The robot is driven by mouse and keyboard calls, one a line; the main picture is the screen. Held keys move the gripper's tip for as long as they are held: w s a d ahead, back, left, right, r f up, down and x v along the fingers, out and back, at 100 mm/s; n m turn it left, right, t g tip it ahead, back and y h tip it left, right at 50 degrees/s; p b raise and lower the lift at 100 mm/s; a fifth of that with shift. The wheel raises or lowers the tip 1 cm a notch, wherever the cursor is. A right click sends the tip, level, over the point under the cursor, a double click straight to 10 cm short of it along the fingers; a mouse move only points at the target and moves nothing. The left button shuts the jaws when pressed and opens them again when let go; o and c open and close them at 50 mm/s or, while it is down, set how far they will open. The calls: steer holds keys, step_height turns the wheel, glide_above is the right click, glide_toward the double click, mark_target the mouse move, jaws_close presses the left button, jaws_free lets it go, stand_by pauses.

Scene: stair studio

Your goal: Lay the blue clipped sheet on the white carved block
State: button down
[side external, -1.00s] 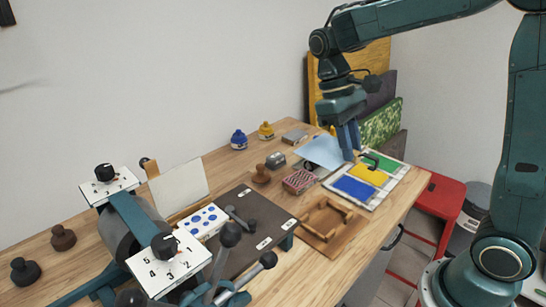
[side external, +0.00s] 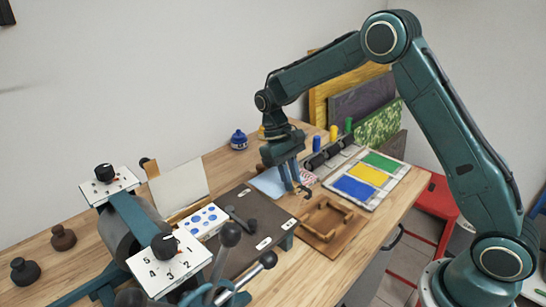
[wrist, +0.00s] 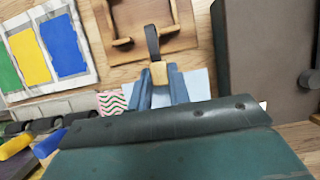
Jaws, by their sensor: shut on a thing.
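The light blue sheet (side external: 268,183) hangs from my gripper (side external: 291,186), which is shut on its clip. In the wrist view the clip (wrist: 154,45) shows as a dark curved handle with a tan piece between the blue fingers, and the sheet (wrist: 196,84) shows beside and behind them. My gripper covers part of the sheet. The white carved block (side external: 203,222), with blue dots on top, lies by the left end of the dark press bed. The sheet is to its upper right, apart from it. The block does not show in the wrist view.
The dark bed (side external: 258,207) with a roller press and numbered dials stands at the left. A wooden tray with a handle (side external: 325,224) lies right of it. A paint panel (side external: 353,188) and a rack of rollers (side external: 330,151) are farther right. A white upright sheet (side external: 180,186) stands behind.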

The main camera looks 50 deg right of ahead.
steer(key=shift+w+a+f, duration=0.1)
steer(key=shift+w+f, duration=0.2)
steer(key=shift+f, duration=0.25)
steer(key=s+d+r, duration=0.2)
steer(key=s+r, duration=1.1)
steer(key=r, duration=0.4)
steer(key=shift+r, duration=0.3)
steer(key=shift+s, duration=0.1)
step_height(320, 180, down, 20)
stand_by(0.6)
steer(key=shift+f, duration=0.25)
